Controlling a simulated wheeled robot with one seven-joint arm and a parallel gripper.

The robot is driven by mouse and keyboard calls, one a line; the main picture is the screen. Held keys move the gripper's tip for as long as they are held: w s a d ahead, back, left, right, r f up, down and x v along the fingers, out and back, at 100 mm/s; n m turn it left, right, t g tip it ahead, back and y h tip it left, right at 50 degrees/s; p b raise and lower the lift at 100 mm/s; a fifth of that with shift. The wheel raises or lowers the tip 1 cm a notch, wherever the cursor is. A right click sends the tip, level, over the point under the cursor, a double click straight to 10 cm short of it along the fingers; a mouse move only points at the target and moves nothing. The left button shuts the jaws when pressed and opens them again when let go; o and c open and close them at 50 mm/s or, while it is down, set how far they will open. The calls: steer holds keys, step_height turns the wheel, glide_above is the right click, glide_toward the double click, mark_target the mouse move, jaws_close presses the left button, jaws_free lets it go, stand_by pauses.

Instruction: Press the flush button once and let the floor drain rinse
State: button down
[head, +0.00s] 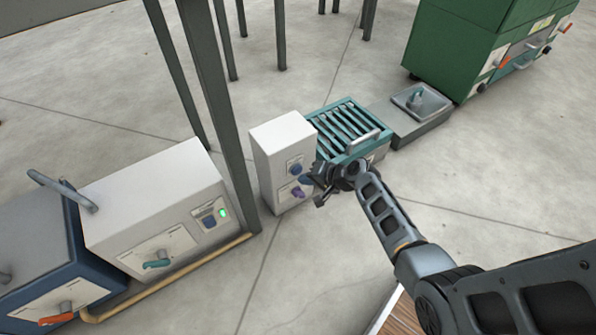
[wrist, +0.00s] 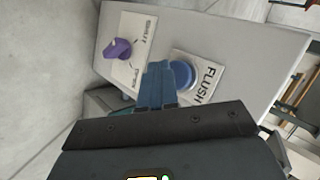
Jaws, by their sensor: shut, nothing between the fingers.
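The flush button is a round blue cap on a plate marked FLUSH. In the wrist view the button (wrist: 183,74) lies just right of my fingertips, its left edge close to or overlapped by them. The head view shows the button (head: 295,168) on the front of a white box (head: 281,140). My gripper (head: 311,178) is in front of that box; in the wrist view the gripper (wrist: 157,72) is shut and empty. I cannot tell whether it touches the button. The floor drain looks to be the teal slatted grate (head: 334,138) beside the box; no water is visible.
A purple knob (wrist: 118,48) marked SHUT sits beside the button. A grey post (head: 220,110) stands left of the box. A grey basin (head: 420,104) and green cabinet (head: 450,50) lie beyond the grate. Another white box (head: 150,200) stands left. Floor in front is clear.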

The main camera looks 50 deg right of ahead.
steer(key=shift+w, duration=0.15)
steer(key=shift+w+d, duration=0.15)
steer(key=shift+w, duration=0.1)
steer(key=shift+w+d, duration=0.1)
steer(key=shift+w, duration=0.3)
stand_by(0.6)
stand_by(0.4)
steer(key=shift+s+a, duration=0.25)
steer(key=shift+s, duration=0.55)
steer(key=shift+s+a+p, duration=0.25)
steer(key=shift+s+p, duration=0.05)
steer(key=shift+s, duration=0.5)
steer(key=shift+s+a+p, duration=0.2)
steer(key=shift+s+p, duration=0.1)
steer(key=shift+s, duration=0.55)
steer(key=shift+s+a+p, duration=0.25)
steer(key=shift+s+p, duration=0.05)
steer(key=shift+s, duration=0.5)
